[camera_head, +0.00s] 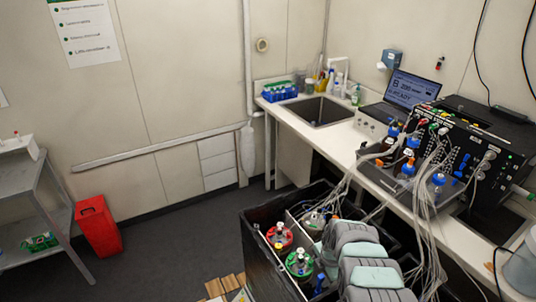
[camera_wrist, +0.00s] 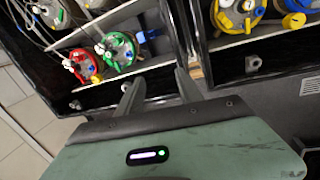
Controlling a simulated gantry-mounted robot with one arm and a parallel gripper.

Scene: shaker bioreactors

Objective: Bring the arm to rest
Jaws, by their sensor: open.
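My arm (camera_head: 362,262), grey with pale green covers, reaches over the black shaker box (camera_head: 262,262) at the bottom of the head view. My gripper (camera_wrist: 158,86) shows in the wrist view, with its two fingers apart and nothing between them. The fingertips are near the wall of the box, beside the red-lidded vessel (camera_wrist: 84,64) and the green-lidded vessel (camera_wrist: 119,50). I cannot make out my gripper in the head view.
A second box with yellow-lidded vessels (camera_wrist: 238,14) is at the right of the wrist view. A bench (camera_head: 330,138) carries a sink (camera_head: 318,111), a laptop (camera_head: 411,90) and black control units (camera_head: 470,145) with hanging tubes. Open floor (camera_head: 180,235) lies left, with a red bin (camera_head: 98,228).

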